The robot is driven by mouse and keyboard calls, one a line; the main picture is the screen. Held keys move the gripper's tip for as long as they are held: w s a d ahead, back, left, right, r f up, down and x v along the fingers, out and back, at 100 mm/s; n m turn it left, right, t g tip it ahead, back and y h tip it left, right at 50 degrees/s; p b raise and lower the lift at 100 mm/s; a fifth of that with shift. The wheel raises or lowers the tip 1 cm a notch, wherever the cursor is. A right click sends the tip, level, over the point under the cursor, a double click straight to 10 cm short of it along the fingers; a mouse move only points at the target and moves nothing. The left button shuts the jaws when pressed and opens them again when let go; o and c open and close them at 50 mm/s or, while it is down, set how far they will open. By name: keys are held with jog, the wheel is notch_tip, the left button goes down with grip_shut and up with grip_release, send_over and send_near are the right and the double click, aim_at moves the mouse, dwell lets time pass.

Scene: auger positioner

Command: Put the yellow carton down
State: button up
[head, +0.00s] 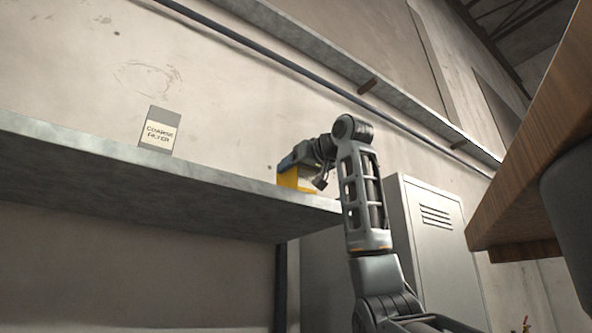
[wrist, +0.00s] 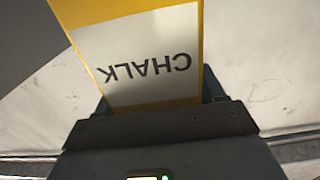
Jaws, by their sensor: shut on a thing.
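The yellow carton (head: 290,180) is at the right end of the grey wall shelf in the head view, partly hidden by my gripper. In the wrist view the yellow carton (wrist: 146,52) fills the upper middle, with a white label reading CHALK upside down. My gripper (head: 300,158) is shut on the upper part of the carton. The carton's lower end is at the level of the shelf edge; I cannot tell whether it touches the shelf. In the wrist view my gripper (wrist: 160,108) shows as a dark block at the carton's near end.
The grey shelf (head: 130,178) runs along the wall. A grey box labelled COARSE FILTER (head: 160,131) stands on it at left, with free room between it and the carton. A grey locker (head: 430,240) stands right of my arm. A wooden tabletop (head: 530,140) is near at right.

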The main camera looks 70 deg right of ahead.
jog(key=o, duration=1.2)
jog(key=shift+f, duration=0.1)
jog(key=shift+o, duration=0.2)
jog(key=shift+r, duration=0.2)
jog(key=shift+s+a+f, duration=0.1)
jog(key=shift+s+a, duration=0.05)
jog(key=shift+s, duration=0.1)
jog(key=b+v, duration=0.4)
jog(key=v, duration=0.7)
jog(key=shift+s, duration=0.2)
